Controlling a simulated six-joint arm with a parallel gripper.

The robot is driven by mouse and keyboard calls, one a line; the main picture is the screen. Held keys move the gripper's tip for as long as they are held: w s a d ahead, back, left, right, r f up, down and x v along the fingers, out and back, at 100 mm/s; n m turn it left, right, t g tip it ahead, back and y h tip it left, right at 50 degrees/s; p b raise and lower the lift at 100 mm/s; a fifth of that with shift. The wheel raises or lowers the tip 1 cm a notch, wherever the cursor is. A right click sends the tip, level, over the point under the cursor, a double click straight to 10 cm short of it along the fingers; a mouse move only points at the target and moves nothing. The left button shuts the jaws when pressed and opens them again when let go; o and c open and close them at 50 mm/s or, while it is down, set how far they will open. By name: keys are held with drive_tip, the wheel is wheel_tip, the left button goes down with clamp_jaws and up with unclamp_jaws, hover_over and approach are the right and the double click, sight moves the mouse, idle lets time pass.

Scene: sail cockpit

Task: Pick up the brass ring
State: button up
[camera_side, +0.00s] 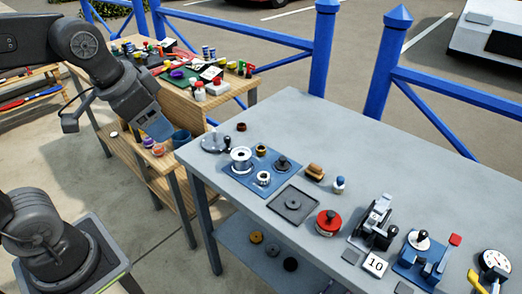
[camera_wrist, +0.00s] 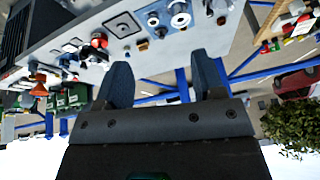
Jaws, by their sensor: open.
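A small brass-coloured ring (camera_side: 261,150) lies on a blue mat (camera_side: 251,184) at the left part of the grey table. A silver spool (camera_side: 241,158), a pale ring-shaped part (camera_side: 263,177) and a dark knobbed part (camera_side: 282,163) share the mat. My gripper (camera_side: 158,131) is raised left of the grey table, well apart from the ring. In the wrist view, its two blue fingers stand apart with nothing between them (camera_wrist: 162,70). The mat (camera_wrist: 165,14) shows upside down near the top there; I cannot clearly pick out the brass ring in that view.
A dark brown ring (camera_side: 241,127) and a grey disc part (camera_side: 215,142) sit behind the mat. A dark square tray (camera_side: 293,204), wooden brush (camera_side: 315,172) and red-topped round part (camera_side: 328,222) stand to its right. A cluttered wooden bench (camera_side: 190,95) is behind my gripper.

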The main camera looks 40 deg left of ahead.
drive_tip(key=w+r+m+g, duration=0.1)
drive_tip(key=w+r+m, duration=0.15)
drive_tip(key=w, duration=0.45)
drive_tip(key=m+g, duration=0.4)
drive_tip(key=m, duration=0.9)
hover_over(261, 149)
wheel_tip(261, 149, down, 15)
drive_tip(key=f, duration=0.8)
drive_tip(key=shift+s+d+f, duration=0.1)
drive_tip(key=shift+s+d, duration=0.05)
drive_tip(key=shift+s, duration=0.25)
drive_tip(key=shift+d+f, duration=0.15)
drive_tip(key=shift+f, duration=1.2)
drive_tip(key=shift+d+f, duration=0.1)
drive_tip(key=shift+f, duration=1.2)
drive_tip(key=shift+c, duration=0.3)
drive_tip(key=c, duration=1)
